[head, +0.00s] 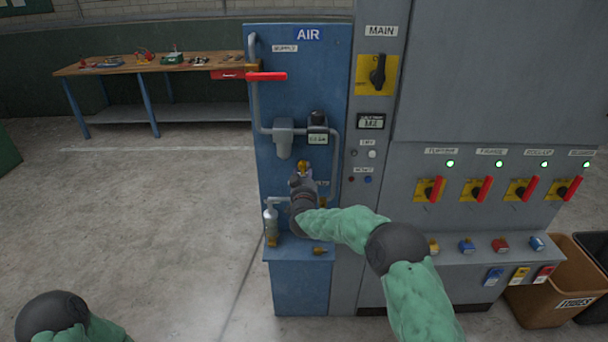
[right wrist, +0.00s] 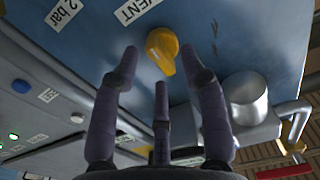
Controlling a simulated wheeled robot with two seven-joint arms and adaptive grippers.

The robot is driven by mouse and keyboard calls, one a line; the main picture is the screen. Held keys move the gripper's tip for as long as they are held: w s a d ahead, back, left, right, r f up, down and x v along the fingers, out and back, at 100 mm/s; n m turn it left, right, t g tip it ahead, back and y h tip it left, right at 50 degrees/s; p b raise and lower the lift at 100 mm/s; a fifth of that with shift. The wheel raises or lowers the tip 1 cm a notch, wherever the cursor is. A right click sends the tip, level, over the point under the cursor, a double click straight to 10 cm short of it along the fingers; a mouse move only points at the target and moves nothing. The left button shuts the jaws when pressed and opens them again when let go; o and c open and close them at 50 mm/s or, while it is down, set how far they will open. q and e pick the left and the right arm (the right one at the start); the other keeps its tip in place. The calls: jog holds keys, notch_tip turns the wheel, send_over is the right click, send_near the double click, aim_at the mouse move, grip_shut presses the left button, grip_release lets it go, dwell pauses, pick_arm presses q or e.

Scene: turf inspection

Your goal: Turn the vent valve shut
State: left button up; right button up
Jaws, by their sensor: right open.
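The vent valve is a yellow knob (right wrist: 162,48) on the blue panel below the VENT label (right wrist: 137,10) in the right wrist view. In the head view a small yellow part of it (head: 303,166) shows just above my right gripper (head: 301,179). In the right wrist view my right gripper (right wrist: 166,72) is open, with its fingers spread around the knob's near side. The knob lies between and beyond the fingertips; I cannot tell whether any finger touches it. My left gripper is out of view; only part of my left arm shows at bottom left.
The AIR panel (head: 273,100) carries a red supply lever (head: 266,76), grey pipes, a regulator (head: 283,135) and a small bottle (head: 270,218). To its right is a grey cabinet with a MAIN switch (head: 378,73) and red-handled switches. A workbench (head: 150,66) stands behind left.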

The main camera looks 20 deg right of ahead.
jog(key=shift+w+d, duration=0.15)
jog(key=shift+w, duration=0.35)
grip_shut()
